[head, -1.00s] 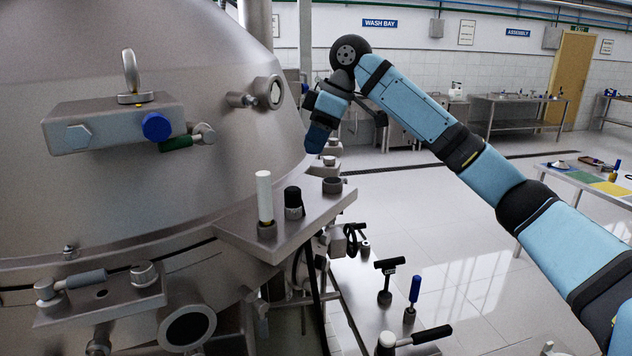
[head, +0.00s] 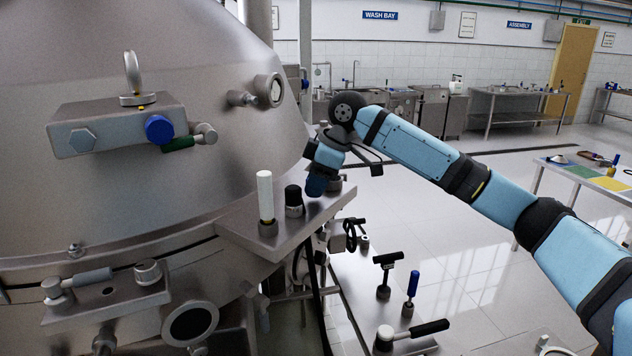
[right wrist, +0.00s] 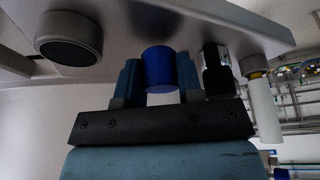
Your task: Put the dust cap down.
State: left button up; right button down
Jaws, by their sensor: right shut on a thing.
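My right gripper (head: 316,186) is low over the right part of the steel shelf (head: 250,237) on the side of the big vessel. In the right wrist view its fingers (right wrist: 158,80) are shut on a blue cylindrical cap (right wrist: 159,68), which I take as the dust cap. The cap's free end is close to the shelf surface; I cannot tell whether it touches. In the head view the fingers hide most of the cap. My left gripper is in neither view.
On the shelf, a white rod (head: 265,196) and a black-topped post (head: 293,201) stand left of the gripper. A round dark-centred fitting (right wrist: 70,38) is beside it. Below are T-handled and blue-handled tools (head: 411,288). A valve block with a blue knob (head: 159,129) is on the vessel.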

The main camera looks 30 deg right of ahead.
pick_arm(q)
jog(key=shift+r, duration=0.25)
pick_arm(e)
jog(key=shift+f, duration=0.55)
jog(key=c, duration=0.8)
grip_release()
pick_arm(q)
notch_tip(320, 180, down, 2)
jog(key=b, duration=0.2)
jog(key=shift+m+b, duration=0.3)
jog(key=shift+b, duration=0.05)
pick_arm(e)
jog(key=v, duration=1.3)
jog(key=shift+w+a+r, duration=0.1)
jog(key=shift+a+r, duration=0.05)
jog(key=shift+r, duration=0.05)
